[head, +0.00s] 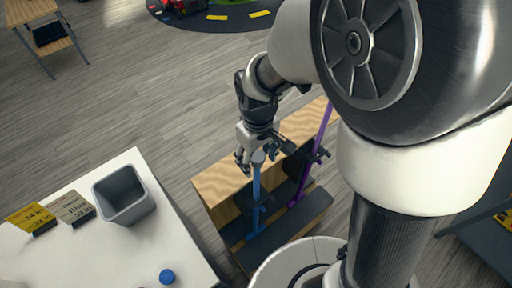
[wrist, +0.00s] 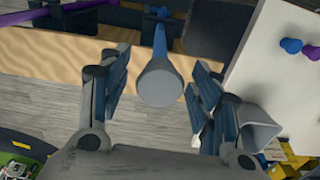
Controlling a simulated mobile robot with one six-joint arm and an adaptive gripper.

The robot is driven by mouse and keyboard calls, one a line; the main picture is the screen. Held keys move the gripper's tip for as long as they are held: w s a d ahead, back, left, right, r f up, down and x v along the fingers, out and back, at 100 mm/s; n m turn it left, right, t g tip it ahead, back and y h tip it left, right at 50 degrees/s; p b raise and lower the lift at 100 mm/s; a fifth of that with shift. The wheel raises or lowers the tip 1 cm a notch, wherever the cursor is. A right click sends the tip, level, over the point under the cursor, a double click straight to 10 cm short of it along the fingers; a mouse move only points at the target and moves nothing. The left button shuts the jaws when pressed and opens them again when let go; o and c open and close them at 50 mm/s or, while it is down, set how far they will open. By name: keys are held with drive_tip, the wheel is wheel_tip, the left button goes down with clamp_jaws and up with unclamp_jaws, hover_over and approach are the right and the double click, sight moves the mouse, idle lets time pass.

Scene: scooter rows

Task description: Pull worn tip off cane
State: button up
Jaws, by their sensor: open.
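A blue cane (head: 257,185) stands upright in a wooden rack with its grey worn tip (head: 258,157) at the top. In the wrist view the round grey tip (wrist: 160,85) faces the camera, with the blue shaft (wrist: 160,42) behind it. My gripper (wrist: 160,80) is open, one finger on each side of the tip, with a visible gap to both. In the head view my gripper (head: 258,155) is at the top of the blue cane. A purple cane (head: 316,150) stands to the right in the same rack.
A white table (head: 75,250) at the left holds a grey bin (head: 125,195), label cards (head: 32,217) and a blue tip (head: 167,276). The wrist view also shows a purple tip (wrist: 313,52) there. The wooden rack (head: 218,185) has dark bars. Floor is open beyond it.

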sight(257, 156)
drive_tip(key=shift+c, duration=0.6)
clamp_jaws()
idle(0.5)
drive_tip(key=shift+r, duration=0.1)
drive_tip(key=shift+r+p, duration=2.35)
drive_tip(key=shift+r, duration=0.6)
wheel_tip(257, 156, up, 5)
drive_tip(key=p, duration=0.4)
drive_tip(key=shift+f, duration=0.1)
